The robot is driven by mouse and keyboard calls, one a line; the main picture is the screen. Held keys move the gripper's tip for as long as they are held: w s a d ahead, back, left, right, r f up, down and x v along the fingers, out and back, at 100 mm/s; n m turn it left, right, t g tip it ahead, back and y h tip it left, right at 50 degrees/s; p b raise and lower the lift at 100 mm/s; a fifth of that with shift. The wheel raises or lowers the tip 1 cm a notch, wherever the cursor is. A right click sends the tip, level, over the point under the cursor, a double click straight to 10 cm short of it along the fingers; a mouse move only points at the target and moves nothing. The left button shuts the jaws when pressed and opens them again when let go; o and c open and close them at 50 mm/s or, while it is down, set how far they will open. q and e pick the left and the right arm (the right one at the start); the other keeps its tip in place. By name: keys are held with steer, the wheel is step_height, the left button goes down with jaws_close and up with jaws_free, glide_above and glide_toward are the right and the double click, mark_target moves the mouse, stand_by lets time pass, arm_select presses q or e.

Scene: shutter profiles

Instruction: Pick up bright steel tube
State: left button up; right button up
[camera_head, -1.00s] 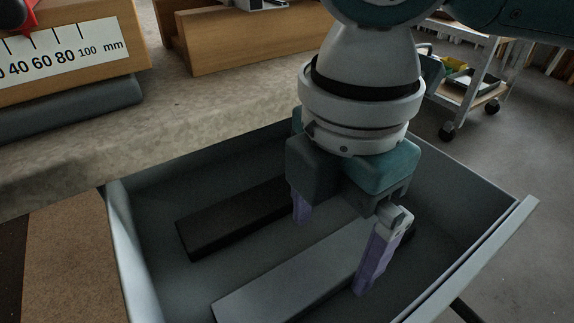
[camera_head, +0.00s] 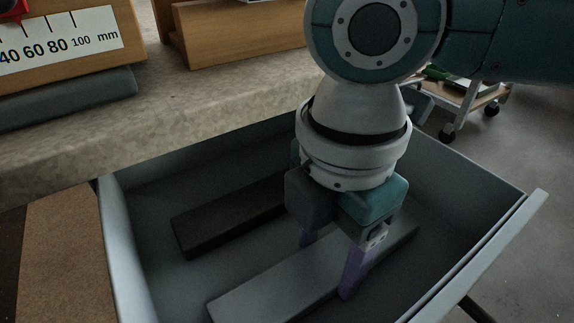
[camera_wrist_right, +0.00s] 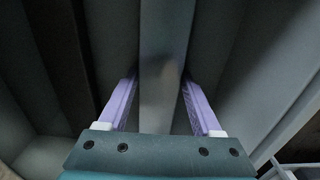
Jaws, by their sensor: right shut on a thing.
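The bright steel tube (camera_head: 262,291) is a long grey bar lying flat in the open grey drawer (camera_head: 118,245), nearer the front. My right gripper (camera_head: 328,268) reaches down into the drawer, its two purple fingers on either side of the tube and shut on it. In the right wrist view the tube (camera_wrist_right: 164,40) runs straight between the fingers of the gripper (camera_wrist_right: 159,92). The tube appears to rest on the drawer floor; its underside is hidden. My left gripper is not in view.
A dark brown bar (camera_head: 222,222) lies in the drawer behind the tube, roughly parallel, partly hidden by my right gripper. The drawer walls stand around both. A worktop (camera_head: 215,110) with wooden blocks and a millimetre scale (camera_head: 60,47) lies behind. A trolley (camera_head: 470,105) stands at the back right.

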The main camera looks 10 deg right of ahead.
jaws_close()
steer(key=shift+r, duration=0.1)
stand_by(0.3)
